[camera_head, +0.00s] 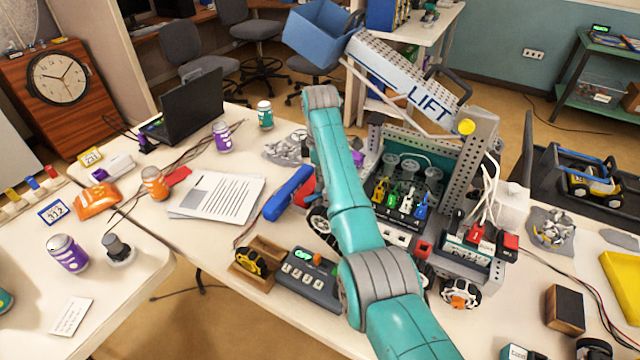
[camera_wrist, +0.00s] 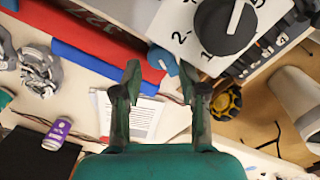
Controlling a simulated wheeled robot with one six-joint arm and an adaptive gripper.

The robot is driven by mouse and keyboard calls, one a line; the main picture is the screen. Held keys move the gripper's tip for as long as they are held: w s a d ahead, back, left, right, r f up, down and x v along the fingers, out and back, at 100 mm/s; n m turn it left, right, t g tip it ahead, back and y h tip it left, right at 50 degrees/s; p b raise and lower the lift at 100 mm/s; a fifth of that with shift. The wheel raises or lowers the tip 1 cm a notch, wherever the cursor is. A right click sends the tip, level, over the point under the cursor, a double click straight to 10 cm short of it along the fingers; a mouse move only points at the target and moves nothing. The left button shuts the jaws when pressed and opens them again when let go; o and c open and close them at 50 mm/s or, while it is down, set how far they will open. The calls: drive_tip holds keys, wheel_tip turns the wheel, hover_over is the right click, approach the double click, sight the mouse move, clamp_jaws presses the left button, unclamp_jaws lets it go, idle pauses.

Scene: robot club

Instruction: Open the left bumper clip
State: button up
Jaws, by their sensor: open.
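A blue bumper bar (camera_head: 288,193) lies along the left side of the competition robot with the LIFT arm (camera_head: 405,85). A red part shows beside the bar, partly behind my arm. In the wrist view the blue bar (camera_wrist: 85,62) runs beside a red bar (camera_wrist: 105,45). A small rounded blue piece (camera_wrist: 163,59) sits near their right end; I cannot tell whether it is the left bumper clip or its state. In the head view my gripper is hidden.
A white plate with a black dial (camera_wrist: 226,25) is close to the fingers at upper right. Printed papers (camera_head: 215,195) lie left of the bumper. A purple can (camera_wrist: 57,134) shows lower left.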

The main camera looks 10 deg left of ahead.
wheel_tip(320, 180, up, 9)
drive_tip(key=shift+s, duration=0.15)
drive_tip(key=shift+f, duration=0.1)
